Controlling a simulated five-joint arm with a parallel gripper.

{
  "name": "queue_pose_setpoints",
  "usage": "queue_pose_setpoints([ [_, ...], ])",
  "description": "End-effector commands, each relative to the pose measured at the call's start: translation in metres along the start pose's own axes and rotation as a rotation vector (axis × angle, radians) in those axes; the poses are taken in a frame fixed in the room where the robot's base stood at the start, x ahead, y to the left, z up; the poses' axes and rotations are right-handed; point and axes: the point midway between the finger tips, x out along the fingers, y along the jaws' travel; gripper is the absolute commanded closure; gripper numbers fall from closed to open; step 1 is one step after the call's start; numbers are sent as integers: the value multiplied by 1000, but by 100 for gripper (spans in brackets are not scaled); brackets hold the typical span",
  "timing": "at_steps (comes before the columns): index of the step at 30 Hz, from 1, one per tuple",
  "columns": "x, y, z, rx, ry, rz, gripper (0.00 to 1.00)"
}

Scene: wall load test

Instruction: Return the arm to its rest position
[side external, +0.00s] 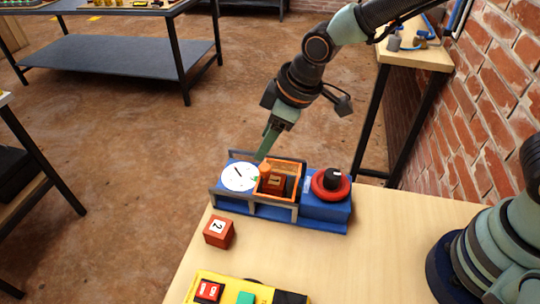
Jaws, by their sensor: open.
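My gripper (268,142) hangs from the arm at the upper middle, pointing down over the back of the blue fixture (325,212) on the wooden table. Its fingers end near the fixture's white dial (240,177) and orange tray (294,164). It is open, and I see nothing held in it. Whether its tips touch the fixture, I cannot tell. A dark red block marked 1 (275,183) sits in the orange tray. A red block marked 2 (218,231) stands on the table in front of the fixture.
A red ring with a black knob (331,183) is on the fixture's right end. A yellow tray (232,289) with coloured blocks lies at the table's front edge. The brick wall (490,90) is close on the right. The table's right middle (385,240) is clear.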

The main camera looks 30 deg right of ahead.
Motion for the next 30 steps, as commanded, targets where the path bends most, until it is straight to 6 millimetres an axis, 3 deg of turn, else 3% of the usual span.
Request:
queue_pose_setpoints([
  [5,-9,9,4,30,4,10,43],
  [8,-30,27,14,99,11,32,43],
  [15,-101,77,68,357,29,113,43],
  [21,-146,97,123,569,45,182,43],
  [25,-164,100,150,672,54,216,43],
  [30,-173,100,169,742,58,238,43],
])
